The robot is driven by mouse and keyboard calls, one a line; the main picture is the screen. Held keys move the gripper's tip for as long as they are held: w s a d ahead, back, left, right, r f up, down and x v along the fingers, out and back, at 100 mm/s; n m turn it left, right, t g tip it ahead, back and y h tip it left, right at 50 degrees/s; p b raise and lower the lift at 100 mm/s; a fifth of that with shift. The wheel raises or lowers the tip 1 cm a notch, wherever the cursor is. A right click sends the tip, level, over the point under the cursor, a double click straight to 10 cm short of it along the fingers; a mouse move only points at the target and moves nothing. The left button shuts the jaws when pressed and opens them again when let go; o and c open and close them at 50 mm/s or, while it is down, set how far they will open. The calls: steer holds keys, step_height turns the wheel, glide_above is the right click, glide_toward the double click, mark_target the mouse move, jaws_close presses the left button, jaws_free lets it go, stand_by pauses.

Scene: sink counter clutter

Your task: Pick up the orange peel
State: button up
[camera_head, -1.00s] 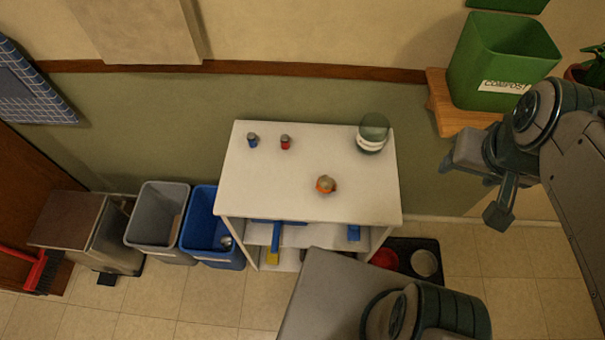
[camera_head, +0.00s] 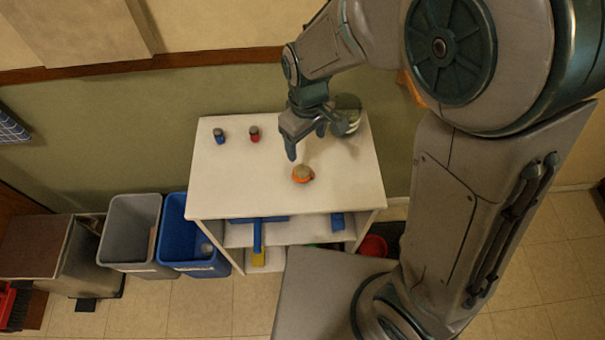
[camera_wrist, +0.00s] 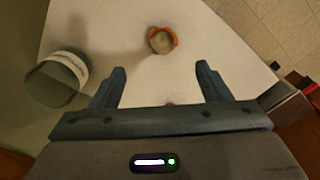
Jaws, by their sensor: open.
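The orange peel (camera_head: 303,174) is a small orange curl with a greyish inside, lying on the white table top (camera_head: 260,195) right of its middle. In the wrist view the orange peel (camera_wrist: 161,40) shows beyond the fingertips, between their lines and near the top of the picture. My gripper (camera_head: 306,147) is open and empty above the table, just behind the peel in the head view and apart from it. Both fingers of my gripper (camera_wrist: 162,78) show spread in the wrist view.
A clear-and-white round container (camera_head: 347,118) stands at the table's back right, close to my gripper; it shows at left in the wrist view (camera_wrist: 58,78). Blue (camera_head: 219,136) and red (camera_head: 254,133) small cans stand at the back left. Bins, including a blue one (camera_head: 190,235), stand left of the table.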

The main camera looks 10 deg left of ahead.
glide_above(304, 173)
step_height(304, 173, down, 9)
steer(key=shift+w+d+r, duration=0.1)
steer(key=shift+d, duration=0.05)
steer(key=shift+a+f+p, duration=0.2)
steer(key=shift+f+p, duration=0.1)
steer(key=shift+f, duration=2.35)
steer(key=c, duration=1)
